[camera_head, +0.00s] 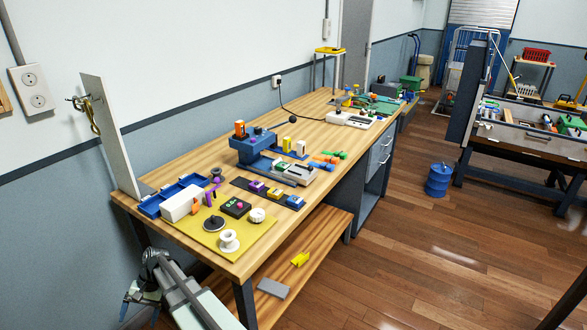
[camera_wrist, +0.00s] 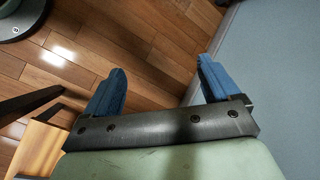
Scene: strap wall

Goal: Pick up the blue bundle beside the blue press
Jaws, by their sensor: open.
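The blue press (camera_head: 250,150) stands on the wooden workbench, with a pale grey bed at its right. A small bundle (camera_head: 320,165) that looks blue with orange parts lies on the bench just right of the press. A green bundle (camera_head: 337,154) lies close behind it. My gripper (camera_head: 141,300) is low at the left, beside the bench's near end and below its top, far from the bundle. In the wrist view my gripper (camera_wrist: 160,85) shows two blue fingers wide apart with nothing between them. The press and bundles are out of the wrist view.
A yellow mat (camera_head: 225,247) with spools and a white box is at the bench's near end. A blue tray (camera_head: 172,197) and upright white panel (camera_head: 110,135) stand behind it. A dark strip (camera_head: 245,184) with several small blocks lies before the press. A lower shelf (camera_head: 330,225) juts out below.

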